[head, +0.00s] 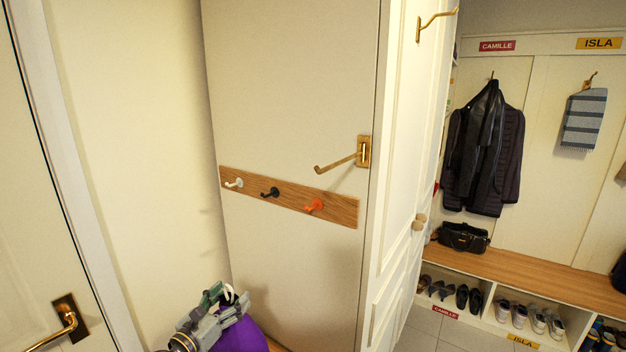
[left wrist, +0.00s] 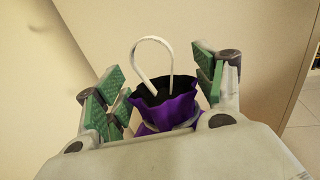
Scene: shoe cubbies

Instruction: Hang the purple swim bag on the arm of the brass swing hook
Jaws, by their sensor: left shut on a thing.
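The purple swim bag (head: 238,336) shows at the bottom of the head view, partly hidden behind my left gripper (head: 226,296). In the left wrist view the bag (left wrist: 165,110) has a gathered mouth, a dark inside and a white loop (left wrist: 142,45) standing up. My left gripper (left wrist: 166,98) is shut on the bag, with green pads on both sides of its neck. The brass swing hook (head: 340,161) is on the panel's right edge, above and right of the gripper. Its arm points left and carries nothing. My right gripper is not in view.
A wooden rail (head: 285,196) with white, black and orange pegs runs below the brass hook. Another brass hook (head: 436,22) is on the white door (head: 405,180). A bench (head: 520,262) with shoe cubbies and hanging coats stands at right.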

